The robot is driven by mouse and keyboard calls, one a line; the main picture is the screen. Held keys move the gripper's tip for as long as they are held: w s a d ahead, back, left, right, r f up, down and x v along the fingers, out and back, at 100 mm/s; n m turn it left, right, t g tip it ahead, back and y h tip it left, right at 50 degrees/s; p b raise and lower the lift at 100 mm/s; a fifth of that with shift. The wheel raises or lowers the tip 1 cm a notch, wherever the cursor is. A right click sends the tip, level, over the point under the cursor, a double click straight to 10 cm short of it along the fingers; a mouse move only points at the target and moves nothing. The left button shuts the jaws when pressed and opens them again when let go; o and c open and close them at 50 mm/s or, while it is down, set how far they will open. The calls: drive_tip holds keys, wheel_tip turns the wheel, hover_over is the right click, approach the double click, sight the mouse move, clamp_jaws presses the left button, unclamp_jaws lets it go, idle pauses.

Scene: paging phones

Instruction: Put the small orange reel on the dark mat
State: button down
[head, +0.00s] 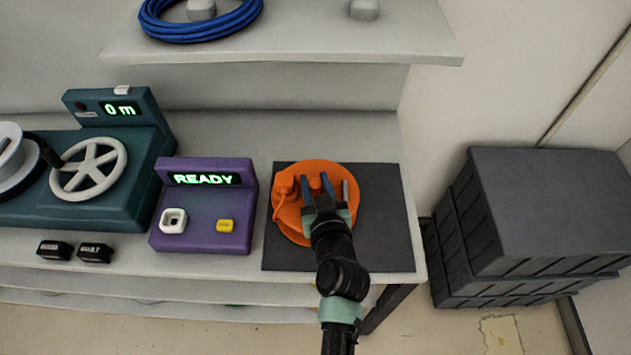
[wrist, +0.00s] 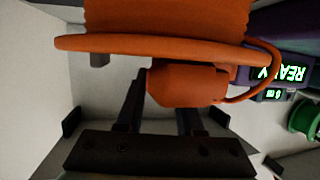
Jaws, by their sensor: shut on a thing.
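The orange reel (head: 290,222) is a round disc in the head view, over the left part of the dark mat (head: 388,225). Its far edge reaches about the mat's back edge. I cannot tell whether it touches the mat or hangs just above it. My gripper (head: 327,187) reaches in from the front and is shut on the reel. In the wrist view the reel (wrist: 150,46) fills the top, with an orange block and a thin loop of cord beside my gripper's fingers (wrist: 160,105). The exact grip is partly hidden.
A purple box reading READY (head: 205,210) stands just left of the mat. A teal machine with a handwheel (head: 88,170) is farther left. A shelf (head: 290,38) holding a blue coil (head: 200,30) overhangs the back. Dark crates (head: 530,225) stand right of the bench.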

drive_tip(key=c, duration=1)
unclamp_jaws()
drive_tip(key=shift+f, duration=0.1)
drive_tip(key=o, duration=0.5)
drive_tip(key=shift+c, duration=0.2)
drive_tip(key=shift+s+r, duration=0.15)
drive_tip(key=shift+r, duration=0.05)
drive_tip(key=b+v, duration=0.1)
drive_tip(key=v, duration=1)
drive_tip(key=w+r+t, duration=0.3)
drive_tip(key=r, duration=1.1)
drive_tip(key=w+r+t, duration=0.3)
drive_tip(key=r, duration=1)
drive_tip(key=s+r+m+t+h, duration=0.1)
drive_tip(key=s+r+t, duration=0.2)
drive_tip(key=r, duration=1)
drive_tip(key=s+a+r+m+t+h, duration=0.1)
drive_tip(key=s+r+t, duration=0.3)
drive_tip(key=r, duration=0.9)
drive_tip(key=s+h, duration=0.1)
drive_tip(key=s, duration=0.2)
drive_tip(key=shift+s+a+r, duration=0.15)
drive_tip(key=shift+a+r, duration=0.1)
drive_tip(key=shift+r, duration=0.15)
